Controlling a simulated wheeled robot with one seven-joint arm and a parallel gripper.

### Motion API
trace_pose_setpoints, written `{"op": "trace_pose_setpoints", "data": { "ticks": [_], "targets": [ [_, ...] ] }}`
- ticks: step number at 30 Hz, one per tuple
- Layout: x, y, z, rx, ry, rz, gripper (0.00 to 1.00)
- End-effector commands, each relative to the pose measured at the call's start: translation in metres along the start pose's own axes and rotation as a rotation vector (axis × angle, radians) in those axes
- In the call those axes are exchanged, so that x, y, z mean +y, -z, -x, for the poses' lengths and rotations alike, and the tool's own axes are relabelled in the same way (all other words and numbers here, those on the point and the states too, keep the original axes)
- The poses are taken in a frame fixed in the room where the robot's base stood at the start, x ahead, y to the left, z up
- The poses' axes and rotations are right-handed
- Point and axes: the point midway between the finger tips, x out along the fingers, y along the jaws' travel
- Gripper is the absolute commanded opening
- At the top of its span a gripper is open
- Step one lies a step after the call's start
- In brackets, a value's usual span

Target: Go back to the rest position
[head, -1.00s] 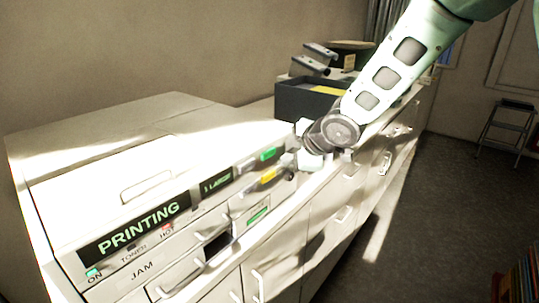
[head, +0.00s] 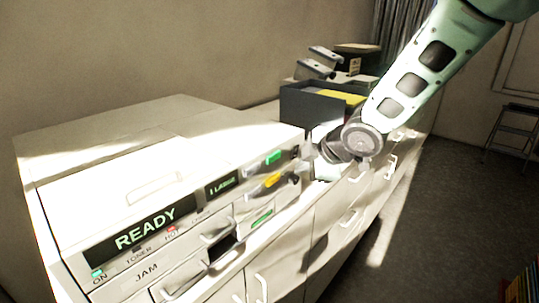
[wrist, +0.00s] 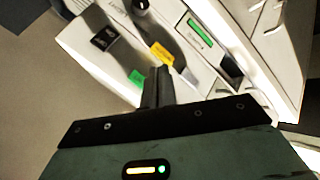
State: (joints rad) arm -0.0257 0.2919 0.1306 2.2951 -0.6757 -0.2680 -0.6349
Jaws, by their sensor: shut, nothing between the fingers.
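My gripper (head: 312,152) is at the end of my arm, close to the right end of the printer's front panel, in front of the green button (head: 273,157) and the yellow button (head: 271,180). In the wrist view its dark fingers (wrist: 155,80) are together with nothing between them. They point towards the yellow button (wrist: 162,54) and the green button (wrist: 136,77), and a gap to the panel cannot be measured. The white printer (head: 160,140) shows READY on its display (head: 145,235).
A dark box (head: 305,105) with something yellow in it stands on the counter behind my arm, near a hole punch or stapler-like item (head: 318,66). Cabinets with handles (head: 350,218) run below.

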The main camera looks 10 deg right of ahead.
Motion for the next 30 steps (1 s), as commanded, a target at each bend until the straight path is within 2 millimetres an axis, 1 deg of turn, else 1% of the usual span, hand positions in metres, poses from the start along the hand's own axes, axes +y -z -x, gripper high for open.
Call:
{"op": "trace_pose_setpoints", "data": {
  "ticks": [1,2,5,6,8,9,11,12,15,18,21,22,25,30],
  "targets": [
    [0.000,0.000,0.000,0.000,0.000,0.000,0.00],
    [-0.008,0.004,-0.001,-0.007,0.011,-0.020,0.00],
    [-0.046,0.018,0.003,-0.063,0.075,-0.139,0.00],
    [-0.070,0.024,0.007,-0.099,0.114,-0.208,0.00],
    [-0.108,0.034,0.017,-0.161,0.179,-0.319,0.00],
    [-0.134,0.039,0.025,-0.206,0.223,-0.390,0.00],
    [-0.172,0.045,0.040,-0.275,0.287,-0.488,0.00],
    [-0.196,0.048,0.050,-0.320,0.327,-0.543,0.00],
    [-0.248,0.052,0.075,-0.429,0.413,-0.660,0.00],
    [-0.285,0.053,0.097,-0.516,0.476,-0.736,0.00],
    [-0.305,0.054,0.111,-0.571,0.511,-0.779,0.00],
    [-0.308,0.054,0.114,-0.582,0.517,-0.787,0.00],
    [-0.313,0.054,0.119,-0.598,0.526,-0.799,0.00],
    [-0.312,0.054,0.119,-0.598,0.526,-0.799,0.00]
  ]
}}
